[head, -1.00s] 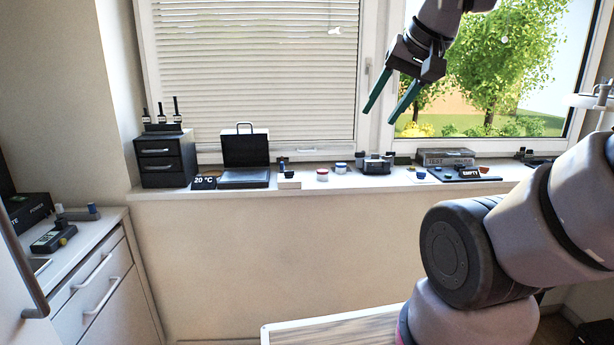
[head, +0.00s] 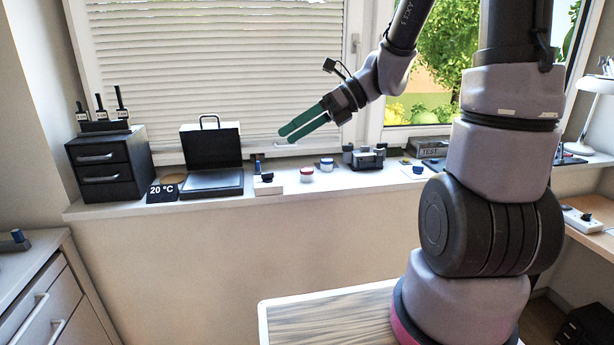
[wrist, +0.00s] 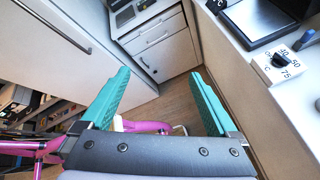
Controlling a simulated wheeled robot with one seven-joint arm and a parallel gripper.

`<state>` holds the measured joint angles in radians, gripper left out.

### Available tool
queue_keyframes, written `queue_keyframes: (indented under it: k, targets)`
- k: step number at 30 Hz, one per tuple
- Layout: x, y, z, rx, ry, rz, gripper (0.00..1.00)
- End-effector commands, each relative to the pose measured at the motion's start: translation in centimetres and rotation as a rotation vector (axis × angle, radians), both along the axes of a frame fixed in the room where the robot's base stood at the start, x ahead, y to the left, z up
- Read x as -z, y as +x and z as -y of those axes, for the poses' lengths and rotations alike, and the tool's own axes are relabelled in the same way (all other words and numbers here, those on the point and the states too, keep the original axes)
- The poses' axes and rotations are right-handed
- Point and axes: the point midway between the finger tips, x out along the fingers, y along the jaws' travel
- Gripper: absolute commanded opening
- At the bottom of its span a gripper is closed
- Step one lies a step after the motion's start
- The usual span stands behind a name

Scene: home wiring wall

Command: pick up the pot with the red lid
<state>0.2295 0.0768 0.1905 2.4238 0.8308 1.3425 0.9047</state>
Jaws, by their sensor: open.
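The pot with the red lid (head: 306,174) stands upright on the windowsill in the head view. It is a small white pot with a red top. A similar pot with a blue lid (head: 326,164) stands just right of it. My gripper (head: 285,134) is above the sill, up and slightly left of the red-lidded pot, its green fingers pointing left. It is open and empty. In the wrist view the two green fingers (wrist: 162,98) are spread apart over floor and cabinets, and the red-lidded pot is not in that view.
On the windowsill (head: 225,203), left of the pots, are a dial block (head: 267,184), an open black case (head: 212,165) and a black drawer box (head: 108,165). A dark device (head: 364,158) stands to the right. The dial block also shows in the wrist view (wrist: 277,68).

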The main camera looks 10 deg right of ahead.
Motion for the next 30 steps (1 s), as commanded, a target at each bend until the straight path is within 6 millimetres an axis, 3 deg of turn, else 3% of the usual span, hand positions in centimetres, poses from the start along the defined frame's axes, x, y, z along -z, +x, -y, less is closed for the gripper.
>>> queue_keyframes:
  k: [4,8,11,15,19,24,30]
  targets:
    - [2.1,4.7,-0.9,0.287,0.277,-0.448,0.94]
    - [4.2,9.3,-0.3,0.515,0.532,-0.836,0.94]
    - [6.5,12.9,1.1,0.676,0.744,-1.132,0.94]
    - [11.2,17.3,4.5,0.867,1.067,-1.527,0.94]
    - [16.1,19.8,7.9,0.988,1.362,-1.824,0.94]
    - [21.2,21.0,11.1,1.063,1.652,-2.054,0.94]
    - [23.2,21.9,12.0,1.078,1.774,-2.135,0.94]
